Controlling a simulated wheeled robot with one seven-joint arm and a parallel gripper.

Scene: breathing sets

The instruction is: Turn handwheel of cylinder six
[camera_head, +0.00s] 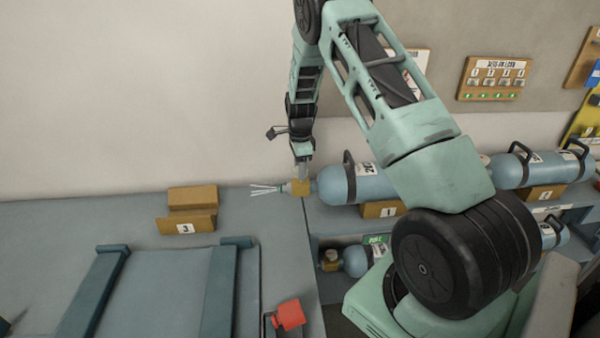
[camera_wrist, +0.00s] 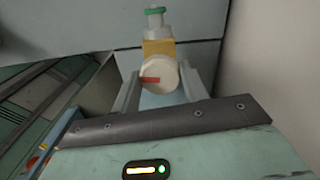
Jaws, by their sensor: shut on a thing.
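A blue-grey cylinder (camera_head: 350,184) lies on its side on the cradle marked 1, its valve end pointing left. Its label is partly hidden by my arm, so I cannot read a six. The brass valve block (camera_head: 301,188) also shows in the wrist view (camera_wrist: 158,47), with a green-ringed outlet (camera_wrist: 155,11) beyond it. My gripper (camera_head: 302,172) reaches down from above onto the valve. In the wrist view the round pale handwheel (camera_wrist: 160,83) with a red mark sits between my two fingers, which are shut on it. White streaks (camera_head: 265,190) fan out left from the outlet.
An empty cradle marked 3 (camera_head: 187,226) stands on the bench to the left. More cylinders lie at right (camera_head: 515,170) and on the lower shelf (camera_head: 356,261). A red object (camera_head: 289,314) is at the front.

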